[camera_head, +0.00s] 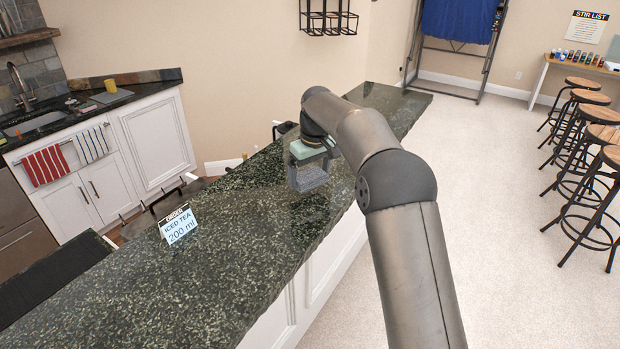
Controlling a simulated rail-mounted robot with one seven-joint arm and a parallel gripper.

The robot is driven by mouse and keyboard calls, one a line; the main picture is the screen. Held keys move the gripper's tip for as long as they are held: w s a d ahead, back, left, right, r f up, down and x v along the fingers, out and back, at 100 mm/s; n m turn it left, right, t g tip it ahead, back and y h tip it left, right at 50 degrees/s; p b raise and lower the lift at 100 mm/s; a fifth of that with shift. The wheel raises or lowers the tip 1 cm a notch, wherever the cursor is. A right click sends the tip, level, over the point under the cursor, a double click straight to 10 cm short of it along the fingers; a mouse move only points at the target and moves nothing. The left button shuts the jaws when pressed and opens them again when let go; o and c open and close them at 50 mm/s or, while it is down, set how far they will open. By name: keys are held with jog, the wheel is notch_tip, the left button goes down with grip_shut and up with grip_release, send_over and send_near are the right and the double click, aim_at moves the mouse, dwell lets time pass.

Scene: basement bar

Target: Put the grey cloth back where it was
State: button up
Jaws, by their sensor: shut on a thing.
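My gripper (310,180) hangs low over the dark green stone bar top, near its middle, seen from behind my arm. It is shut on a grey thing (309,176) that seems to be the grey cloth. The held thing is small and partly hidden by the gripper, so its outline is hard to make out. I cannot tell whether it touches the bar top. A grey-and-white striped towel (91,145) hangs on the cabinet rail at the left, beside a red-and-white striped towel (46,166).
An order card (179,226) reading "ICED TEA 200 ml" stands on the bar top (180,300). Stools (590,160) stand far right. The near bar top is clear.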

aim_at(311, 175)
jog(key=shift+w+f, duration=0.15)
jog(key=shift+f, duration=1.6)
jog(key=shift+f, duration=0.15)
jog(key=o, duration=0.6)
jog(key=r, duration=0.4)
jog(key=s+r, duration=0.1)
jog(key=r, duration=0.3)
jog(key=d+r+b, duration=0.1)
jog(key=r, duration=0.3)
jog(key=shift+s+r, duration=0.15)
jog(key=shift+s, duration=0.1)
